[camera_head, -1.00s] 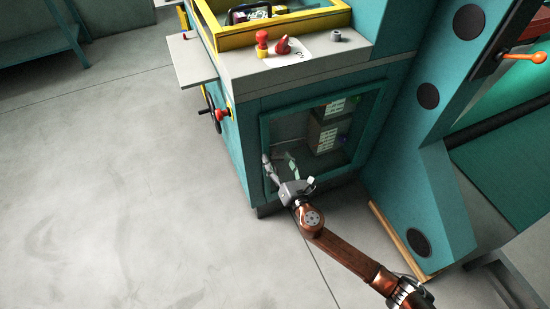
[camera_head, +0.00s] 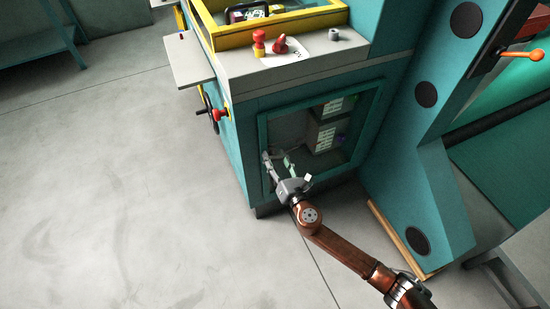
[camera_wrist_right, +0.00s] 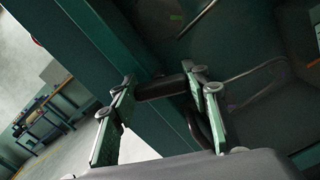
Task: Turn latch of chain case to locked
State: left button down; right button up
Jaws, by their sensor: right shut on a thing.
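The chain case (camera_head: 263,150) is a teal machine cabinet front with a framed, window-like opening. My right gripper (camera_head: 277,163) is at the lower left of that frame. In the right wrist view a short dark cylindrical latch handle (camera_wrist_right: 161,88) lies crosswise between the fingers of my right gripper (camera_wrist_right: 160,100), which is shut on it. The latch is too small and too covered by the gripper to make out in the head view. Whether it stands locked cannot be told. My left gripper is not in view.
Boxes (camera_head: 323,135) sit behind the frame. A grey ledge (camera_head: 240,72) with red knobs (camera_head: 259,43) is above, and a handwheel (camera_head: 212,113) sticks out on the left side. A slanted teal upright (camera_head: 425,150) stands close on the right. The floor at left is clear.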

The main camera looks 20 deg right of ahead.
dwell(0.3)
jog(key=shift+m, duration=0.8)
jog(key=m, duration=0.3)
jog(key=shift+f, duration=0.15)
jog(key=m, duration=0.4)
jog(key=shift+m+b, duration=0.3)
jog(key=shift+m, duration=0.1)
jog(key=shift+d+m, duration=0.1)
jog(key=shift+m, duration=1.6)
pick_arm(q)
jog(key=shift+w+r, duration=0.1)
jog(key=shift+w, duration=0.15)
pick_arm(e)
jog(key=shift+m, duration=0.4)
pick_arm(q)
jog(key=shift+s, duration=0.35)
pick_arm(e)
jog(key=shift+f, duration=0.1)
